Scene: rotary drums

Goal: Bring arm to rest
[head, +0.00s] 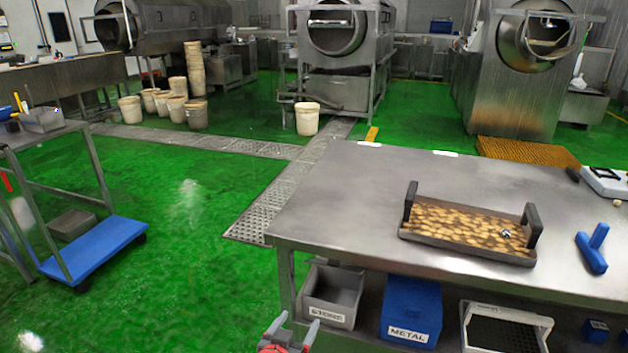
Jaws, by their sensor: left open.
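My left gripper (294,328) shows at the bottom edge of the head view, in front of and below the near left corner of the steel table (345,215). Its two grey fingertips are apart, and I see nothing between them. A bit of red shows at its base; the rest of the arm is out of the picture. My right gripper is not in view.
On the table stand a tray of brown pieces (450,222) with two dark handles and a blue tool (593,248). Bins marked STONE (332,290) and METAL (411,305) sit below. A blue-decked cart (95,247) stands left; green floor between is clear.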

